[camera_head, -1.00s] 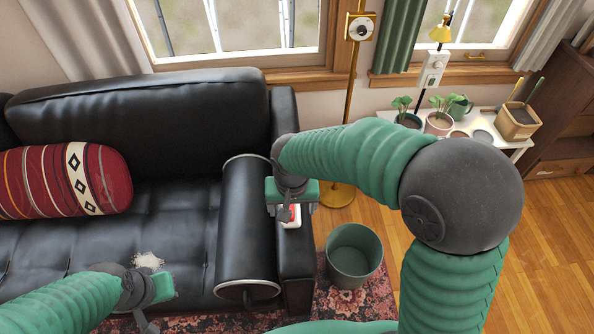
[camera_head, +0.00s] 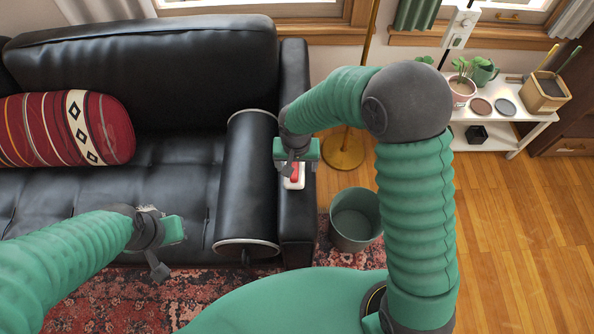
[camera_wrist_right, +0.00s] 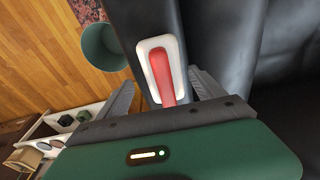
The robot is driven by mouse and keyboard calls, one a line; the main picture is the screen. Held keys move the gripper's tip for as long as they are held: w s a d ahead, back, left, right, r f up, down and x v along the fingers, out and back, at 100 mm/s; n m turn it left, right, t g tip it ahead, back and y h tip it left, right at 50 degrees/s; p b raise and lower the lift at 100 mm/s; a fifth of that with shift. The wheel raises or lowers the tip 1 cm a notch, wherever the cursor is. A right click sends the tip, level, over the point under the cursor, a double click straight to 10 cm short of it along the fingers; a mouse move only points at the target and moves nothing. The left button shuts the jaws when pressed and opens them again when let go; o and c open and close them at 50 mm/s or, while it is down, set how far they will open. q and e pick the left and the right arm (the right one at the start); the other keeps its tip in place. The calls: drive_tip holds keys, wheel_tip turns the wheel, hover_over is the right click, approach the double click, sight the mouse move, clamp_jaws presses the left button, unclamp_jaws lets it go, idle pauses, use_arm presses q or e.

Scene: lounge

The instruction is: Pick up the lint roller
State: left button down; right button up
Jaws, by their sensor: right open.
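The lint roller (camera_head: 294,182) is a red and white thing lying on the black sofa's right armrest (camera_head: 296,220). In the right wrist view its red handle (camera_wrist_right: 169,75) shows against a white part (camera_wrist_right: 150,62). My right gripper (camera_head: 294,166) is directly over it and partly hides it in the head view. In the wrist view the two fingers (camera_wrist_right: 163,92) are spread on either side of the red handle, with nothing gripped. My left gripper (camera_head: 165,250) is in front of the sofa seat, away from the roller; its jaw opening is unclear.
A black bolster (camera_head: 246,185) lies just left of the armrest. A green bin (camera_head: 355,220) stands on the floor to its right. A red patterned cushion (camera_head: 60,130) lies on the sofa. A white shelf (camera_head: 520,118) holds plants at the back right. Wooden floor (camera_head: 510,230) is clear at right.

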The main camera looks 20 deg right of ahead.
sight(293, 165)
drive_tip(key=f, duration=0.3)
drive_tip(key=shift+w+a, duration=0.45)
drive_tip(key=shift+d, duration=0.35)
drive_tip(key=c, duration=1)
drive_tip(key=shift+a, duration=0.25)
drive_tip(key=c, duration=0.6)
drive_tip(key=shift+d+r, duration=0.2)
drive_tip(key=shift+r, duration=0.2)
wheel_tip(293, 165, up, 3)
drive_tip(key=shift+a+r+p, duration=0.1)
drive_tip(key=shift+r+p, duration=0.05)
drive_tip(key=shift+p, duration=0.4)
use_arm(q)
drive_tip(key=shift+a+f, duration=0.15)
drive_tip(key=shift+a, duration=0.3)
use_arm(e)
drive_tip(key=s+a, duration=0.2)
drive_tip(key=s, duration=0.2)
drive_tip(key=s+a, duration=0.3)
drive_tip(key=s, duration=0.2)
drive_tip(key=s+a+r, duration=0.1)
drive_tip(key=s+a, duration=0.2)
drive_tip(key=s, duration=0.2)
